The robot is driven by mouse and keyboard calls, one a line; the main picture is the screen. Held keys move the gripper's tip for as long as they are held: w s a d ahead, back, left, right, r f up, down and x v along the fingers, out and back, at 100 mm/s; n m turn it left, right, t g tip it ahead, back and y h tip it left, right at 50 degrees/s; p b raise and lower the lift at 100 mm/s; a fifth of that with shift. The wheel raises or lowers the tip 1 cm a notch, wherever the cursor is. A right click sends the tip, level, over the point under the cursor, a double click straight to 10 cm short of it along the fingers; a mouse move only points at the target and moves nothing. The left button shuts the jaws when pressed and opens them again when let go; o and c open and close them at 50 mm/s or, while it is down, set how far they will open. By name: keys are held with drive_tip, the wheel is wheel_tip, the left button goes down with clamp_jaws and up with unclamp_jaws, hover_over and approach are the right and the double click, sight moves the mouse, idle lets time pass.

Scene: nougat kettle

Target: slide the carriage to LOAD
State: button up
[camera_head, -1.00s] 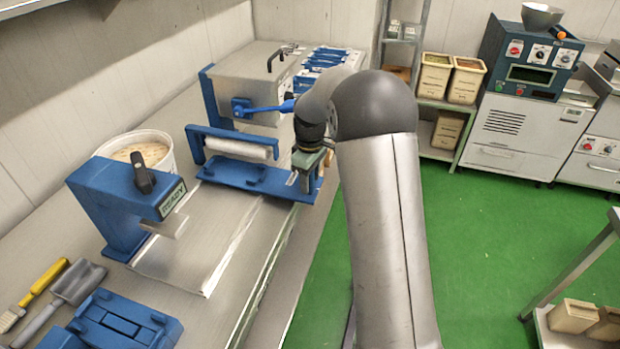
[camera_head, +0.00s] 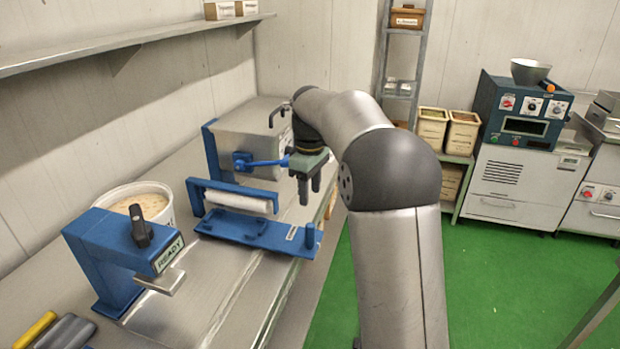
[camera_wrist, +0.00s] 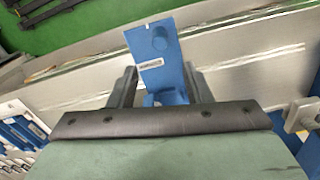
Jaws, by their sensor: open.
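The blue carriage (camera_head: 243,232) is a flat plate on the steel bench, with a low block on top and an upright peg (camera_head: 310,236) at its right end beside a small white label. In the wrist view the carriage's labelled end (camera_wrist: 152,62) and its round peg show between and beyond my fingers. My gripper (camera_head: 309,190) is open and empty, fingers pointing down, above and behind the peg and apart from it. The label's wording is too small to read.
A white roller (camera_head: 238,201) on a blue frame stands behind the carriage. A blue stand marked READY (camera_head: 110,255) and a white tub (camera_head: 150,198) are at left. A steel box with a blue lever (camera_head: 262,163) stands close behind my gripper.

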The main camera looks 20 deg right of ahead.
wheel_tip(320, 180, up, 4)
drive_tip(key=shift+f, duration=0.25)
drive_tip(key=shift+s, duration=0.1)
drive_tip(key=s+a+f+m, duration=0.2)
drive_tip(key=s+f+m, duration=0.15)
drive_tip(key=s, duration=0.75)
drive_tip(key=s+a+f+m, duration=0.1)
drive_tip(key=s+f+m, duration=0.25)
drive_tip(key=s, duration=0.75)
drive_tip(key=s+a+f+m, duration=0.2)
drive_tip(key=s+f, duration=0.3)
drive_tip(key=s, duration=0.7)
wheel_tip(320, 180, up, 11)
drive_tip(key=m+b, duration=0.5)
hover_over(310, 225)
wheel_tip(310, 225, down, 17)
drive_tip(key=shift+w+r+b, duration=0.1)
drive_tip(key=shift+b, duration=0.2)
